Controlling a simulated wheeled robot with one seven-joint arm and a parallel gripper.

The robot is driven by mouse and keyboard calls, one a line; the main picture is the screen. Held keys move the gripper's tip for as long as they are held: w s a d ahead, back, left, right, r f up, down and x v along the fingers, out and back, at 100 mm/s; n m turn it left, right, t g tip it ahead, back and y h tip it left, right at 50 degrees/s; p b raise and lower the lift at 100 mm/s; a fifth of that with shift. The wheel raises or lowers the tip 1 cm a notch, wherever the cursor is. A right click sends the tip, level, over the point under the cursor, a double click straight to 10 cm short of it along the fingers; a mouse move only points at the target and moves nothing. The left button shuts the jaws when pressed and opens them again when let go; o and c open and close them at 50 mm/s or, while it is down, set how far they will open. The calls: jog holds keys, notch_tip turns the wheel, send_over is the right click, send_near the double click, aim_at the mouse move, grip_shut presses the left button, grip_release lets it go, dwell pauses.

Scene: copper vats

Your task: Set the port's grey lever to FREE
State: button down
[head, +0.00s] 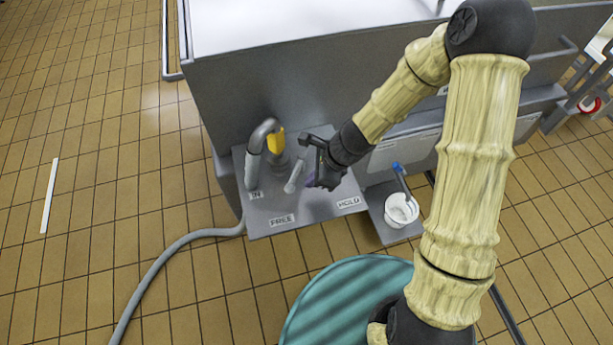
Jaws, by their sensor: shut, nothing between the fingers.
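The port is a grey plate (262,214) on the front of the vat, with labels IN, FREE (282,220) and HOLD (348,202). The grey lever (294,177) shows as a short light-grey bar above the plate; its near end points down toward the FREE label rather than HOLD. Its pivot is hidden beside my gripper. My black gripper (312,182) is shut and empty, just right of the lever and over the plate. I cannot tell whether it touches the lever.
A grey bent pipe with a yellow part (276,142) stands at the plate's left by IN. A grey hose (172,250) runs from the plate across the tiled floor. A white cup (401,211) with a blue-tipped handle sits right. A teal round surface (340,300) is in front.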

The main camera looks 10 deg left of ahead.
jog(key=shift+d+f, duration=0.3)
jog(key=shift+d, duration=0.5)
jog(key=p+v, duration=0.3)
jog(key=v, duration=0.7)
jog(key=shift+s+d+p, duration=0.2)
jog(key=shift+s+p, duration=0.2)
jog(key=shift+s, duration=0.25)
jog(key=shift+r, duration=0.15)
jog(key=s+d+r+n+t+h, duration=0.25)
jog(key=d+r+n, duration=0.25)
jog(key=d+n, duration=0.3)
jog(key=s+d+r+n+t+h, duration=0.1)
jog(key=s+d+r+n+h, duration=0.15)
jog(key=d+r+n, duration=0.4)
notch_tip(320, 180, up, 18)
jog(key=d+n+p, duration=0.1)
jog(key=n+p, duration=0.1)
jog(key=p, duration=1.7)
jog(key=shift+w, duration=0.3)
